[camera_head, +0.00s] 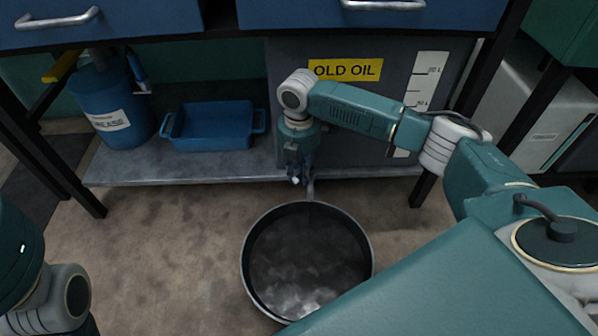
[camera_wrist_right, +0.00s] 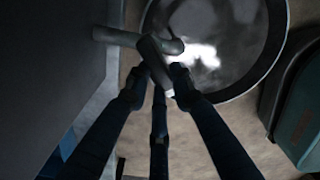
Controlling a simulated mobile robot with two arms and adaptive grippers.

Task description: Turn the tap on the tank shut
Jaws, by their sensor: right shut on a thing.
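The dark grey tank (camera_head: 350,155) stands on the shelf under the bench, with a yellow OLD OIL label. My right gripper (camera_head: 297,178) points down at the tank's front and hides most of the tap. In the right wrist view, the tap (camera_wrist_right: 120,37) sticks out from the tank wall and its spout reaches over the pan. Its lever (camera_wrist_right: 155,62), with a pale tip, lies between the fingers of my right gripper (camera_wrist_right: 157,90), which is shut on it. I cannot tell whether oil is flowing. My left gripper is not in view.
A round black pan (camera_head: 247,262) with dark, shiny liquid stands on the floor below the tap. A blue tray (camera_head: 212,128) and a blue grease bucket (camera_head: 120,115) are on the shelf (camera_head: 180,174) to the left. Dark bench legs frame the space.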

